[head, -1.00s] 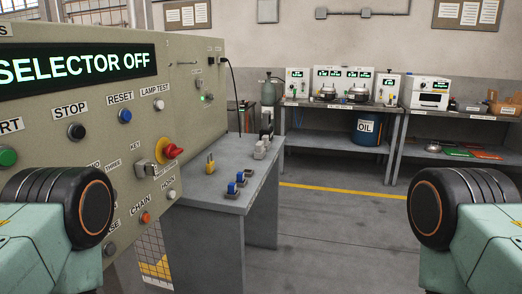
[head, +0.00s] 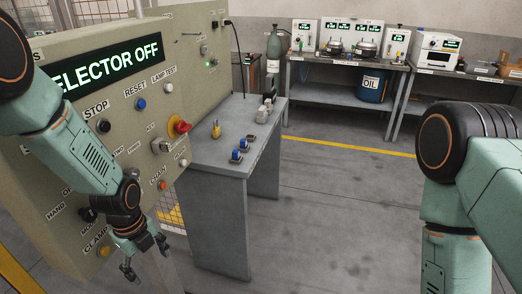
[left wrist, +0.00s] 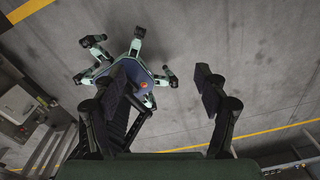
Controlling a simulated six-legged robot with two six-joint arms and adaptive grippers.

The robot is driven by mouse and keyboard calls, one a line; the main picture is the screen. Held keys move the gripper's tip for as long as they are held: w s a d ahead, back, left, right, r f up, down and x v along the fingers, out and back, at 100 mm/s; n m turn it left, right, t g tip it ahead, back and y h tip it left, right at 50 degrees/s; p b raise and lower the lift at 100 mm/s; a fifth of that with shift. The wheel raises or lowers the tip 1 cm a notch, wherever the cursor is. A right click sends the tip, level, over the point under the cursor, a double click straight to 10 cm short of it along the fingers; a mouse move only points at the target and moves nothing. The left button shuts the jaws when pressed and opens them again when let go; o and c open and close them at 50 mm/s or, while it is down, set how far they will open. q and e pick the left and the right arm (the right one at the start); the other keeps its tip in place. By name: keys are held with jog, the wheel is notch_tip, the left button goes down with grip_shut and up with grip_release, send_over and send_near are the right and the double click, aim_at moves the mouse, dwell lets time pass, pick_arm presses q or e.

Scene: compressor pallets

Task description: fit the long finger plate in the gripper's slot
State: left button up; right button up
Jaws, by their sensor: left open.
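My left gripper (head: 147,260) hangs low in front of the control panel, near its CLAMP label and yellow button. It is open; in the left wrist view (left wrist: 163,76) its two dark finger pads stand well apart with only floor and my own body beyond. I cannot make out a slot on it. Two small blue pieces in dark holders, the nearer one (head: 236,155) and the farther one (head: 243,144), stand on the grey table. Grey-white pieces (head: 265,110) stand farther back. I cannot tell which, if any, is the long finger plate. My right gripper is out of view.
The control panel (head: 160,75) fills the left side, with knobs and buttons sticking out. The grey table (head: 205,150) stands beside it, with a yellow padlock-like item (head: 216,129) on top. Open floor (head: 340,215) lies right of the table.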

pick_arm(q)
jog(key=w+a+r+m+p, duration=0.2)
jog(key=r+m, duration=0.3)
jog(key=r, duration=0.3)
jog(key=shift+w+a+r, duration=0.35)
jog(key=shift+w+r, duration=0.05)
jog(key=shift+w, duration=0.35)
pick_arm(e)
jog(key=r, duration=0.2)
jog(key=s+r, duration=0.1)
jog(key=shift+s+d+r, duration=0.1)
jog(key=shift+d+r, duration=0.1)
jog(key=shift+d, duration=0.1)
pick_arm(q)
jog(key=shift+w, duration=0.1)
